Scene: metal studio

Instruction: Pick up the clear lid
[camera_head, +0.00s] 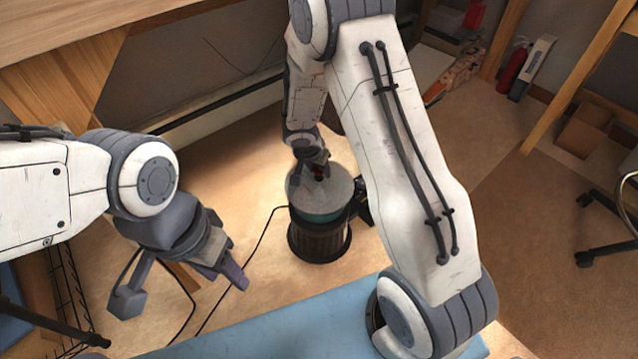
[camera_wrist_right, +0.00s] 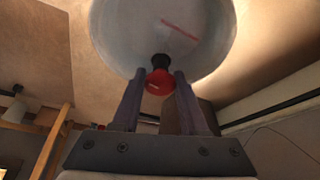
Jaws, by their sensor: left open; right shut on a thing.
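The clear lid (camera_head: 299,187) is a round, greyish see-through disc with a small red knob (camera_wrist_right: 159,82). My right gripper (camera_head: 319,172) reaches down from above and is shut on this knob. In the right wrist view, the gripper's two fingers (camera_wrist_right: 160,76) pinch the knob from both sides, and the lid (camera_wrist_right: 160,30) spreads beyond them. A dark ribbed round container (camera_head: 319,243) with a teal band stands on the floor directly under the lid. I cannot tell if they touch. My left gripper (camera_head: 238,277) is open and empty, left of the container.
A blue surface (camera_head: 270,333) lies at the front. A black cable (camera_head: 245,262) runs on the floor left of the container. A dark object (camera_head: 362,205) sits close to its right side. A wooden table (camera_head: 110,25) is at back left; a red extinguisher (camera_head: 512,68) stands far right.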

